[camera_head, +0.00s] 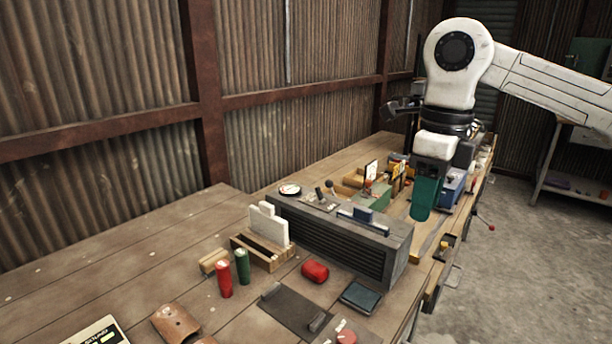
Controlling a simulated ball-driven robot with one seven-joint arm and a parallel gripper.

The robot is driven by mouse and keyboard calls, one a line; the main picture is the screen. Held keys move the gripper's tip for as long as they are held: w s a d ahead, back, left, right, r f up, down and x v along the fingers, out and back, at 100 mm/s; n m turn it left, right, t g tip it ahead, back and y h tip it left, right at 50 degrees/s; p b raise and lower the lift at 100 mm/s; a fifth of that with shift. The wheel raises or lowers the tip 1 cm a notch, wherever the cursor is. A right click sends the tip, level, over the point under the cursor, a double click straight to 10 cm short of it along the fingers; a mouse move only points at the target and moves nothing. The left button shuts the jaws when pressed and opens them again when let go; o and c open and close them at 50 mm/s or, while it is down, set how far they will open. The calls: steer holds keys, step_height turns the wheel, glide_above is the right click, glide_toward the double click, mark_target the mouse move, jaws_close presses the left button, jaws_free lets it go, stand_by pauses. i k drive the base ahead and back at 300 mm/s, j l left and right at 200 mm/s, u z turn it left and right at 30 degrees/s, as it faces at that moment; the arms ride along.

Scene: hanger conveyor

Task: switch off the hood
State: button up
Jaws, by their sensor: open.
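A long dark grey box with a slatted front (340,244) stands on the wooden bench and looks like the hood. Its top bears a round dial (289,190), small dark levers (320,196) and a blue block (363,214) in a slot. I cannot tell which control is the switch or how it is set. My gripper (398,108) shows as dark, open fingers pointing left, above and behind the box and apart from it. My white arm reaches in from the right. A green cylinder (426,198) shows below my wrist; I cannot tell whether it is attached.
A wooden holder with white plates (268,252), red (223,279) and green (242,266) cylinders, a red rounded object (315,271) and a dark tray (291,310) lie in front of the box. Several small items crowd behind it. A corrugated wall bounds the left.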

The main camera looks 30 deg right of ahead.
mark_target(317, 189)
steer(key=i, duration=1.05)
